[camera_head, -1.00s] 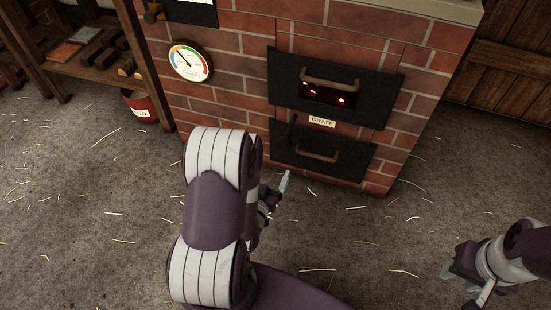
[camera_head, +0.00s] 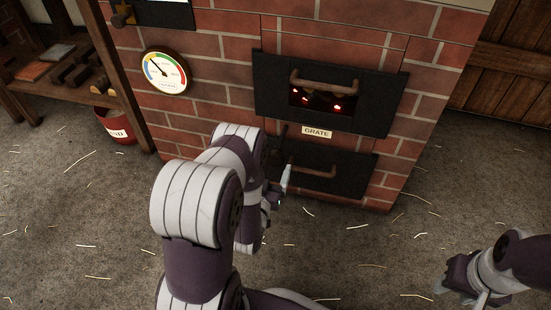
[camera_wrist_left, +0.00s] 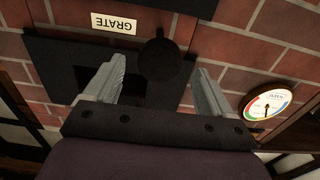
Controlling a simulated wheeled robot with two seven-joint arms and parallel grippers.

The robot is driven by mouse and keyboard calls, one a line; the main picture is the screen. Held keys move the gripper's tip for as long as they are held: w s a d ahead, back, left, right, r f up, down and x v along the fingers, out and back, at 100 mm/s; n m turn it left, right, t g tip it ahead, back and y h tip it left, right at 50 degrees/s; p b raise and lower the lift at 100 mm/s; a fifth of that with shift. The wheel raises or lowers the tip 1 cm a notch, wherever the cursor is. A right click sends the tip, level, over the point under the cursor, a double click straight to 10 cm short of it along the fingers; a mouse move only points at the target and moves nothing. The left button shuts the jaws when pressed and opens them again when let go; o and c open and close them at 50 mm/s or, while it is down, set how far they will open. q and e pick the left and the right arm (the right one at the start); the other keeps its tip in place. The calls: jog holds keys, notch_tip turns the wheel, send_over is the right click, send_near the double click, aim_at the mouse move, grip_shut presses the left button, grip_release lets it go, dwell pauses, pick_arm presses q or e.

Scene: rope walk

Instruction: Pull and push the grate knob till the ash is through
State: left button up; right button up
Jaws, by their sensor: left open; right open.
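The grate knob (camera_wrist_left: 158,59) is a dark round knob beside the GRATE label (camera_head: 317,132). In the left wrist view it shows between the spread fingers of my left gripper (camera_wrist_left: 161,70). I cannot tell how far beyond the fingertips it is. In the head view my left gripper (camera_head: 280,185) is in front of the lower black door (camera_head: 345,178), and the knob (camera_head: 280,131) is a dark shape above it. My right gripper (camera_head: 462,296) is open and empty at the lower right. Red embers glow behind the upper door's slot (camera_head: 318,100). No ash shows.
The brick furnace (camera_head: 225,75) bears a round gauge (camera_head: 164,72) and two black doors with bar handles. A red bucket (camera_head: 115,127) stands by a wooden shelf at left. The straw-strewn floor (camera_head: 60,210) is clear. A wooden door (camera_head: 500,100) is at right.

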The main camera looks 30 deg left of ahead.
aim_at(274, 161)
pick_arm(q)
jog(key=b+x, duration=0.2)
jog(key=x, duration=0.3)
jog(key=shift+w+f, duration=0.2)
jog(key=shift+w+a+r, duration=0.15)
jog(key=shift+w, duration=0.3)
jog(key=c, duration=1.5)
jog(key=shift+w+a, duration=0.1)
jog(key=shift+w, duration=0.25)
jog(key=x, duration=0.5)
jog(key=shift+w, duration=0.35)
jog(key=shift+w+r, duration=0.1)
pick_arm(e)
jog(key=f, duration=0.1)
jog(key=w+f, duration=0.1)
jog(key=f, duration=0.1)
jog(key=shift+w+a+f, duration=0.15)
jog(key=shift+w+a, duration=0.05)
jog(key=shift+w, duration=0.05)
pick_arm(q)
jog(key=o, duration=1.5)
jog(key=shift+w, duration=0.1)
pick_arm(e)
jog(key=shift+w, duration=0.1)
